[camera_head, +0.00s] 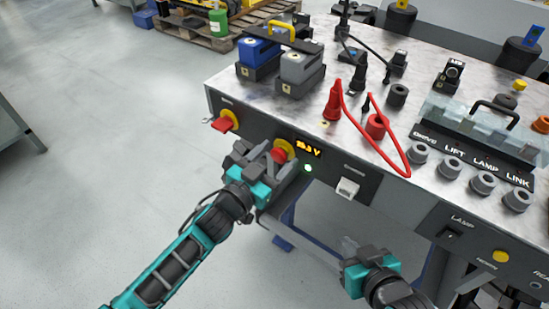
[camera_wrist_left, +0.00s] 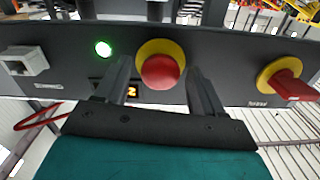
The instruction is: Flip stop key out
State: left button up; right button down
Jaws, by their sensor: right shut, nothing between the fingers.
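A red round stop button (camera_head: 280,154) on a yellow collar sits on the bench's front panel, and it also shows in the left wrist view (camera_wrist_left: 160,72). A red key-like handle (camera_head: 220,124) on another yellow collar is further left; in the left wrist view it is at the right (camera_wrist_left: 292,86). My left gripper (camera_head: 267,166) is open, with its fingers either side of the round button in the left wrist view. I cannot tell whether they touch it. My right gripper (camera_head: 360,257) is shut and empty, low in front of the panel.
A lit green lamp (camera_head: 308,168) and an amber display (camera_head: 307,147) are beside the button. A white socket (camera_head: 347,188) is further right. The bench top (camera_head: 300,110) holds blue and grey blocks, plugs and a red cable (camera_head: 389,153). Open floor lies left.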

pick_arm(q)
grip_shut()
dwell(0.4)
jog(key=shift+s+a+r+p, duration=0.15)
jog(key=shift+s+a+p, duration=0.25)
jog(key=shift+s+p, duration=0.25)
jog(key=shift+s+a, duration=0.1)
jog(key=shift+a, duration=0.05)
jog(key=shift+f, duration=0.2)
jog(key=shift+o, duration=0.3)
grip_release()
jog(key=p+v, duration=0.2)
jog(key=v, duration=1.1)
